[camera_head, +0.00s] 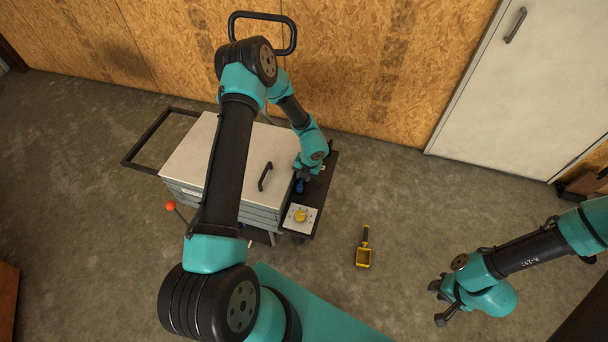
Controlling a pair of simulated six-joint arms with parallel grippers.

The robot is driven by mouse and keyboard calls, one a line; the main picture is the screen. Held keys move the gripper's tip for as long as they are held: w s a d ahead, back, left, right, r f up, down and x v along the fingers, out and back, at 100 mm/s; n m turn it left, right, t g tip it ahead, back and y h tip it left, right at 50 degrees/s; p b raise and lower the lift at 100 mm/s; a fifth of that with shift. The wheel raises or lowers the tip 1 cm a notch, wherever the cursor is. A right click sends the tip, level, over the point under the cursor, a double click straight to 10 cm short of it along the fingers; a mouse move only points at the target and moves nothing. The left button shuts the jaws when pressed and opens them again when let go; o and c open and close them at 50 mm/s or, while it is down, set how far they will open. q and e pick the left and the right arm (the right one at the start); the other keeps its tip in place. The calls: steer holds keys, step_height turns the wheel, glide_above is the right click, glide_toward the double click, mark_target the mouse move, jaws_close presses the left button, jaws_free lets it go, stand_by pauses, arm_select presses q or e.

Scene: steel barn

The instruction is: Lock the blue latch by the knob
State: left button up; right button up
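The blue latch (299,187) is a small dark-blue shape on the dark side shelf of a white-lidded cart. It is mostly hidden by my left gripper (302,177), which points down right at it. Whether the fingers touch or close on the latch's knob cannot be told. My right gripper (438,303) is open and empty above the floor at the lower right, well away from the latch.
The cart's white lid (200,150) has a black handle (265,176). A yellow knob (300,215) on a white plate sits just in front of the latch. A yellow scoop (364,250) lies on the open floor. An orange ball-ended lever (170,205) is at the cart's left.

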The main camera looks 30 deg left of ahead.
arm_select(q)
steer(key=shift+f, duration=0.1)
steer(key=shift+c, duration=0.2)
jaws_close()
